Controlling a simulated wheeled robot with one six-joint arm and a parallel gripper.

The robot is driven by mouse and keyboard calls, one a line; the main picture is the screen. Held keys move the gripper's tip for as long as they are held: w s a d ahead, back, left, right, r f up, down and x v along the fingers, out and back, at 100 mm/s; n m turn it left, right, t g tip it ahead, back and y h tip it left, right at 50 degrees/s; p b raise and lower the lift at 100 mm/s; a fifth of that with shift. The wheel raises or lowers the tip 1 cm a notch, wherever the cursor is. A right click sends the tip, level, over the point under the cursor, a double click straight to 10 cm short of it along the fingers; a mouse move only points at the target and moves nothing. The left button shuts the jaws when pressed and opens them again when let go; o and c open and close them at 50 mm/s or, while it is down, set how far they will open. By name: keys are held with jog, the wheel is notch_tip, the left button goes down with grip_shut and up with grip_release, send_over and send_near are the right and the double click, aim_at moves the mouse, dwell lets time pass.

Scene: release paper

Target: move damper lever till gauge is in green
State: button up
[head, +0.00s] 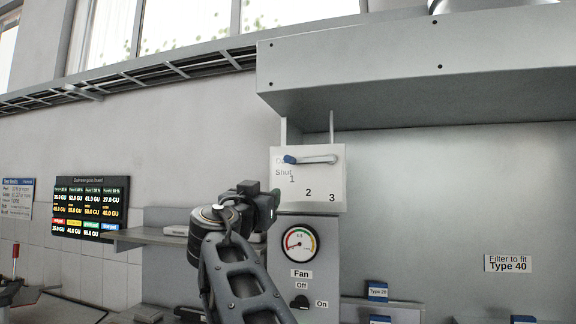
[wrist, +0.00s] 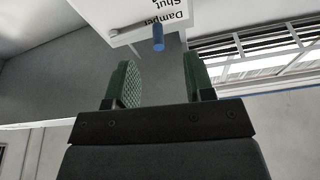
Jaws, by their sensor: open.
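The damper lever (head: 318,160) is a pale bar with a blue knob (head: 289,159) at its left end. It lies nearly level across the top of a white panel (head: 318,185) marked Shut, 1, 2, 3, with the knob by the Shut label. The round gauge (head: 299,244) is below the panel; its needle is too small to read surely. My gripper (head: 268,203) is below and left of the knob. In the wrist view my open, empty gripper (wrist: 160,78) has green-padded fingers, with the blue knob (wrist: 158,37) beyond and between their tips, apparently apart from them.
A Fan switch (head: 299,301) with Off and On labels is under the gauge. A large metal hood (head: 400,85) overhangs the panel. A shelf (head: 150,236) and a gas display board (head: 91,208) are at left. Small blue-labelled boxes (head: 377,291) stand at lower right.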

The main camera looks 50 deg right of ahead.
jog(key=m+h+p, duration=0.1)
jog(key=h, duration=0.1)
send_near(286, 160)
jog(key=p+x, duration=0.6)
jog(key=x, duration=0.4)
jog(key=shift+w+d+p, duration=0.1)
jog(key=shift+d+p, duration=0.05)
jog(key=shift+p, duration=0.25)
jog(key=shift+w+d+r+p, duration=0.2)
jog(key=shift+w+d+p, duration=0.15)
jog(key=shift+d, duration=0.3)
jog(key=shift+c, duration=0.2)
grip_shut()
